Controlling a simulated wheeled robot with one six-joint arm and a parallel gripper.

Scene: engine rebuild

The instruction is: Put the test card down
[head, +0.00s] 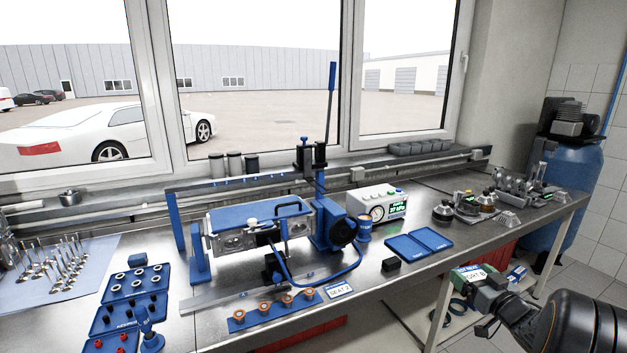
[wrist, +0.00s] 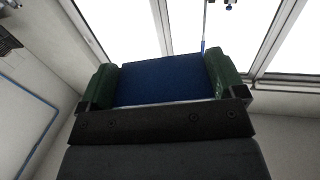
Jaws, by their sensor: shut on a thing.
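The test card (head: 472,273) is a small plate with a white label, whose lettering looks like "PORT 8". It is in my gripper (head: 484,284) at the lower right of the head view, in front of the bench's front edge. In the wrist view my gripper (wrist: 160,88) has its green-padded fingers on either side of the card's plain blue face (wrist: 162,78). The fingers are shut on the card, and it appears clear of any surface. Another card (head: 340,291), labelled like "SEAT 2", lies on the bench.
The metal bench (head: 385,287) holds a blue engine fixture (head: 262,225), a gauge box (head: 377,205) and two flat blue trays (head: 418,245), apparently empty. A small black block (head: 391,264) sits before them. Bare bench shows around these trays. A compressor tank (head: 570,165) stands far right.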

